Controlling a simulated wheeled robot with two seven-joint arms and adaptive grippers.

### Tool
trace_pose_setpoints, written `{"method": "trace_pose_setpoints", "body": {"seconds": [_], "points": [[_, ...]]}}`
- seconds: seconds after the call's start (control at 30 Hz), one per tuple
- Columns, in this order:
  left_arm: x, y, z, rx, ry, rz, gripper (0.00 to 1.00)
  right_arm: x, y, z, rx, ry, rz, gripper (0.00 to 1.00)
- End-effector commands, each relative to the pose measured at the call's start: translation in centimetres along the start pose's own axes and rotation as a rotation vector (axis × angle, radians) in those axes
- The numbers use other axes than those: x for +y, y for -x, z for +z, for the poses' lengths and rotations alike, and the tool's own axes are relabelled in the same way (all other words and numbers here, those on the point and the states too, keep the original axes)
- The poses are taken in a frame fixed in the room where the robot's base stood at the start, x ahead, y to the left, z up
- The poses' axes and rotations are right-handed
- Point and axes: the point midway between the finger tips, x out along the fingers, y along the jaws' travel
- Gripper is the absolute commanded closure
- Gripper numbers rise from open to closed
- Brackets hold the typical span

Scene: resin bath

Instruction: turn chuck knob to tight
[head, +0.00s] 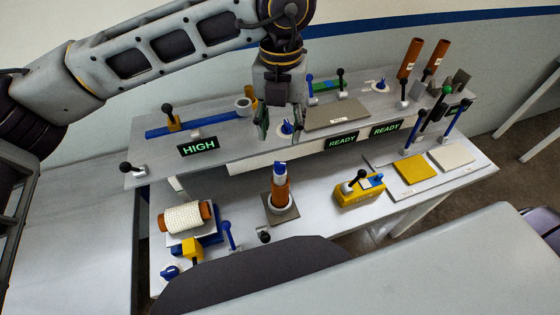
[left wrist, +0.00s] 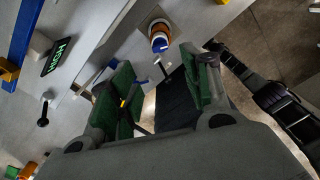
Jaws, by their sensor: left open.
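Several blue knobs are in view and none has a readable chuck label. One blue knob on a white dial (head: 287,127) is on the raised shelf, just beside my left gripper's fingertips in the head view. Another blue top (head: 279,169) sits on an upright brown cylinder (head: 281,190) in a white ring on a dark plate; the cylinder also shows in the left wrist view (left wrist: 159,34). My left gripper (head: 280,121) is open and points down over the shelf, its green-padded fingers apart. It also shows in the left wrist view (left wrist: 165,88). I see no right gripper.
A green-lit HIGH sign (head: 198,146) and READY signs (head: 342,141) line the shelf's front. Black-knobbed levers stand nearby. A white roll (head: 184,218) lies at the lower left. A yellow box (head: 358,190) with a lever stands right of the cylinder.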

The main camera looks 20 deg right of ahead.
Motion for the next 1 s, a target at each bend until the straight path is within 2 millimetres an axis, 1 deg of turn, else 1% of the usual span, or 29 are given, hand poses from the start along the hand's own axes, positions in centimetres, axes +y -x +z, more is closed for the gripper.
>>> {"method": "trace_pose_setpoints", "body": {"seconds": [0.27,0.8,1.0], "points": [[0.0,-3.0,0.0,0.002,0.000,-0.001,0.52,0.0,0.7,-0.1,0.001,0.000,0.000,0.45],[0.0,-10.0,-0.1,0.002,-0.001,-0.001,0.52,-0.6,2.3,-0.4,0.003,-0.003,-0.007,0.45],[0.0,-12.0,0.0,0.001,-0.001,-0.001,0.52,-0.6,2.7,-0.4,0.002,-0.002,-0.006,0.45]]}}
